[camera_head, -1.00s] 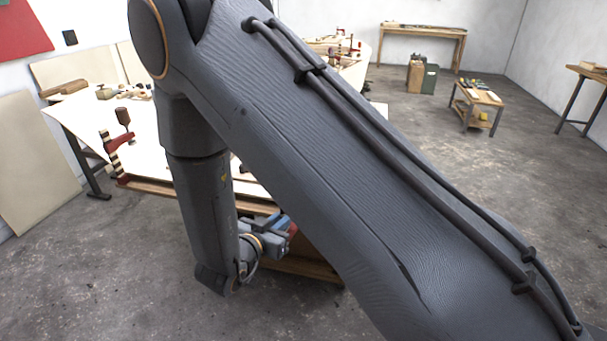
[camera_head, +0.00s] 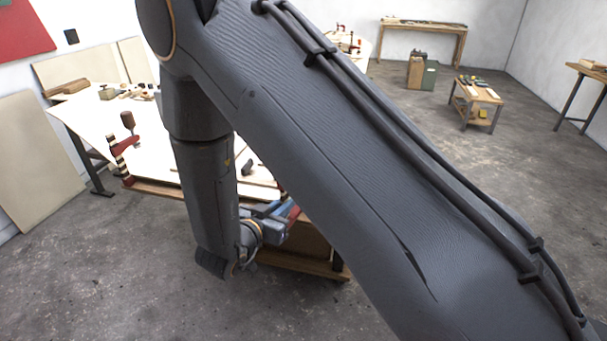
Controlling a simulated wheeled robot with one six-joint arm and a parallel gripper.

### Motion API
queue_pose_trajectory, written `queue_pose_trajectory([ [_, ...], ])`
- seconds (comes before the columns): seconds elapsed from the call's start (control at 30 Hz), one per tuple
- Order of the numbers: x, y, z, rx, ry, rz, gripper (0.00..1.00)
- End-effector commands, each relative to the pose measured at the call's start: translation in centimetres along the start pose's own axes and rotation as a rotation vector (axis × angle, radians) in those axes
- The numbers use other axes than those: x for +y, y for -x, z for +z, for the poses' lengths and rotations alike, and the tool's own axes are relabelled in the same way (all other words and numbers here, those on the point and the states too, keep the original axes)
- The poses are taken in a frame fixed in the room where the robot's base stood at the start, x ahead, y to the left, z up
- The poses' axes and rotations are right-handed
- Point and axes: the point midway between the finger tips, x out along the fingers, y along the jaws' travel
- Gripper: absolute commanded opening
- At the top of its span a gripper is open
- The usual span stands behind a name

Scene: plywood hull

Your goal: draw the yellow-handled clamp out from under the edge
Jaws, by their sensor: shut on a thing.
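My gripper (camera_head: 284,212) is at the near edge of the white-topped workbench (camera_head: 160,165), mostly hidden behind my own arm. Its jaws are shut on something. A small red part (camera_head: 293,211) shows at the jaws and looks like part of a clamp. No yellow handle shows there, and how the held thing lies under the edge is hidden. Another clamp (camera_head: 125,150), with a red jaw and a dark brown handle, stands upright at the bench's left front edge, apart from my gripper.
Wooden pieces (camera_head: 128,91) lie on the bench's far side. A wooden shelf (camera_head: 300,266) is below the front edge, near my wrist. Pale panels (camera_head: 40,160) lean at the left. The floor in front is clear. A small cart (camera_head: 476,100) stands far right.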

Motion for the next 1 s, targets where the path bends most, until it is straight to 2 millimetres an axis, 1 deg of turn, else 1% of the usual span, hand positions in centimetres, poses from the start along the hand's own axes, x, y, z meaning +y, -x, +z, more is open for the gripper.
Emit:
queue_pose_trajectory([
  [0.03, 0.0, 0.2, -0.8, 0.002, -0.002, 0.000, 0.00],
  [1.0, 0.0, 2.2, -8.7, 0.003, -0.003, 0.000, 0.00],
])
